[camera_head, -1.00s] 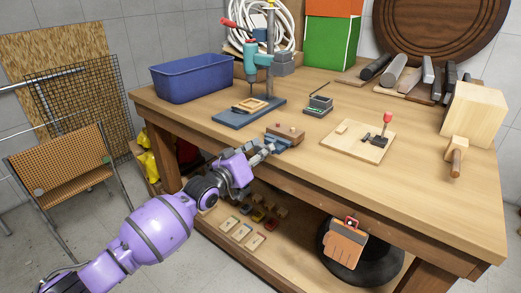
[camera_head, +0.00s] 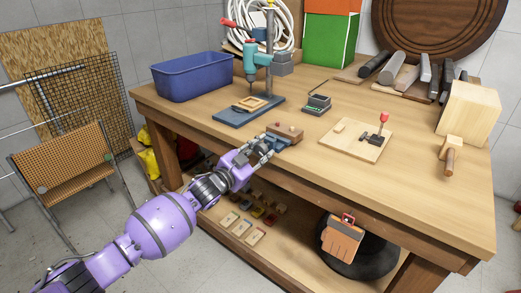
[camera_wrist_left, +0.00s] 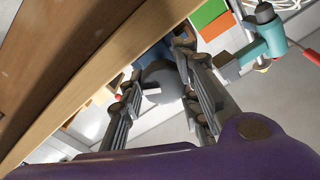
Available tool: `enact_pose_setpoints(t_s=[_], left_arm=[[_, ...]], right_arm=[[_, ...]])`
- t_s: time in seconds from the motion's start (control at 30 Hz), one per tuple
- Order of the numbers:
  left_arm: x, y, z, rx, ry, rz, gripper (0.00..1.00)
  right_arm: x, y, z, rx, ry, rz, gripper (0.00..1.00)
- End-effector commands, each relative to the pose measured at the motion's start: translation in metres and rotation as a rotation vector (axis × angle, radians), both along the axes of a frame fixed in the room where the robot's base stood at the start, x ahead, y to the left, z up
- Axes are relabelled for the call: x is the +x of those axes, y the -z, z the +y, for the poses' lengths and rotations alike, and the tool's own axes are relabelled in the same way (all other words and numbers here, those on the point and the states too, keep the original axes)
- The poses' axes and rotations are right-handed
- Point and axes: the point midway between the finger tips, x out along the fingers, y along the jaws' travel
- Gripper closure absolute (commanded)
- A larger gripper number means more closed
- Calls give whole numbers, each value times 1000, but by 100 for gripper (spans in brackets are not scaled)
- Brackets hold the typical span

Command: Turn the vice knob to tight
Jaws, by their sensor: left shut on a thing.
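The vice (camera_head: 287,134) sits at the front edge of the workbench, with a brown block on top and a blue-grey body. My left gripper (camera_head: 264,149) comes in from the left and meets the front of the vice. In the left wrist view a round grey knob (camera_wrist_left: 160,80) lies between the two fingers, and a small pale bar or mark shows on it. My left gripper (camera_wrist_left: 165,88) is shut on this knob. The fingers hide part of the knob, and its marking cannot be read. My right gripper is in neither view.
The workbench (camera_head: 400,205) has a drill press (camera_head: 257,60) behind the vice and a wooden board with a red-knobbed lever (camera_head: 382,122) to the right. A blue bin (camera_head: 197,78) stands at the left end. A lower shelf holds small items.

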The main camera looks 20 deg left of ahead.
Motion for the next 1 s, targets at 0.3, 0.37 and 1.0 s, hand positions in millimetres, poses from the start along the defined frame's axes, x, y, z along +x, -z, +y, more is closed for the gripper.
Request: enact_pose_setpoints(t_s=[0.3,0.37,1.0], left_arm=[[-1,2,-6,257,11,-100,96],[-2,3,-6,299,12,-113,96],[-2,10,-4,499,11,-178,96]], right_arm=[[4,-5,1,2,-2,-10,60],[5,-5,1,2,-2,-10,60],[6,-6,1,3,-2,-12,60]])
